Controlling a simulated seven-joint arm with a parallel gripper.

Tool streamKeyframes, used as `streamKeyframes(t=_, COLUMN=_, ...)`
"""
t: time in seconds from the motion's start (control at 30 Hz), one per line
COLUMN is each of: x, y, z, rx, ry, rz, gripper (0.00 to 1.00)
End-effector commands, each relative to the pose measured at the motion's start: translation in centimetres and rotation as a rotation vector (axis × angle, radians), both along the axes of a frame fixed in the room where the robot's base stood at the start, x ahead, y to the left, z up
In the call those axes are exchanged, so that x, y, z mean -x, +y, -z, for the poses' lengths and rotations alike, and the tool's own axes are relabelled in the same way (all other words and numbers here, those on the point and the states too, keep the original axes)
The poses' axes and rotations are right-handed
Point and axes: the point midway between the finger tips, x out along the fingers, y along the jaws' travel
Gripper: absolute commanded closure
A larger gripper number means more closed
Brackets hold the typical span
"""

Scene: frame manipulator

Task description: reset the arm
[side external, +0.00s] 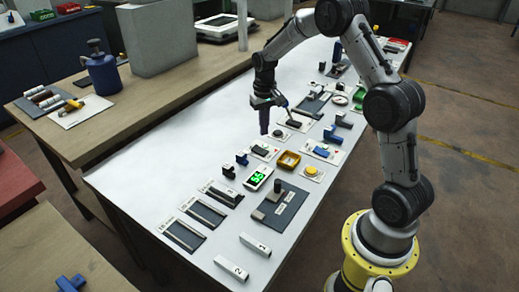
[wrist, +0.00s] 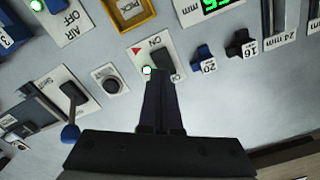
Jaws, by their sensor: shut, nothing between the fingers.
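The fingertips appear just in front of a white switch plate (wrist: 154,52) marked ON, with a black rocker and a small lit lamp. The fingers overlap the plate's lower edge in that view; I cannot tell the exact height. The switch plate also shows in the side view (side external: 262,151).
A lever with a blue ball (wrist: 70,132) and a round knob (wrist: 110,80) lie left of the fingers. Blue (wrist: 203,62) and black (wrist: 240,46) blocks stand right. A green-lit display (side external: 258,178) and yellow tray (side external: 289,160) are nearby. The bench's left side (side external: 190,140) is clear.

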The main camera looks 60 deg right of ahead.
Motion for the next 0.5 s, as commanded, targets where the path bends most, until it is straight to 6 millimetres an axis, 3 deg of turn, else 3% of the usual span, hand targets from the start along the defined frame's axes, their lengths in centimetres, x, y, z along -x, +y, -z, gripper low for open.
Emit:
streamKeyframes(t=0.13, x=-0.1, y=0.2, z=0.0, rx=0.0, ry=0.0, rz=-0.005, gripper=1.0)
streamKeyframes(t=0.23, x=-0.9, y=1.0, z=-1.8, rx=0.015, ry=-0.038, rz=-0.026, gripper=1.0)
streamKeyframes(t=0.37, x=-1.5, y=3.2, z=-7.3, rx=0.051, ry=-0.134, rz=-0.075, gripper=1.0)
streamKeyframes(t=0.5, x=0.5, y=6.9, z=-13.8, rx=0.082, ry=-0.24, rz=-0.143, gripper=1.0)
